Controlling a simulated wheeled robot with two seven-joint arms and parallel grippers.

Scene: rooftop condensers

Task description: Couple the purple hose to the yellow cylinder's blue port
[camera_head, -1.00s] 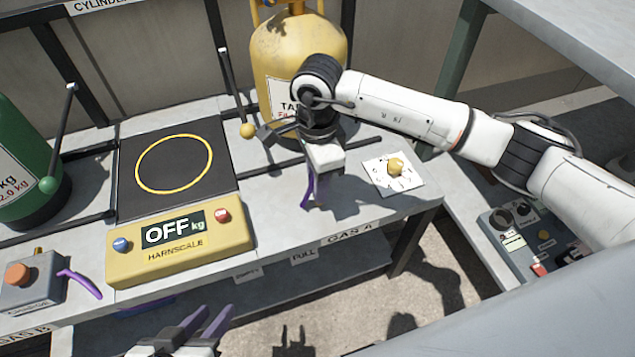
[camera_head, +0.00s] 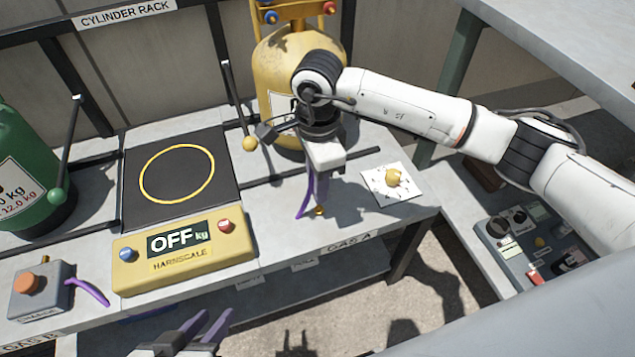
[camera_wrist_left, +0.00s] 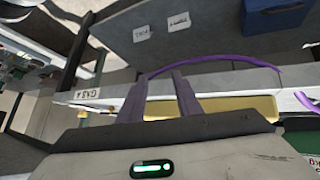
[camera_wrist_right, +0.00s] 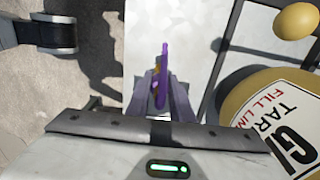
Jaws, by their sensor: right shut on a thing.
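The yellow cylinder (camera_head: 275,65) stands at the back of the bench. Its blue port (camera_head: 270,17) is at the top left, with a red one (camera_head: 330,8) to the right. My right gripper (camera_head: 314,190) is in front of the cylinder, well below the ports, shut on the purple hose (camera_wrist_right: 163,72). A small brass-coloured piece (camera_head: 319,210) shows at the fingertips. Another stretch of purple hose (camera_head: 88,292) leaves the grey charge box (camera_head: 40,290), and a purple curve (camera_wrist_left: 210,60) crosses the left wrist view. My left gripper (camera_head: 207,326) is open and empty before the bench front.
The yellow scale (camera_head: 185,265), reading OFF, sits before a black pad (camera_head: 138,205) with a yellow ring. A green cylinder (camera_head: 25,160) stands left. Ball-ended levers (camera_head: 250,143) flank the pad. A white card (camera_head: 375,190) with a yellowish lump lies right of my right gripper.

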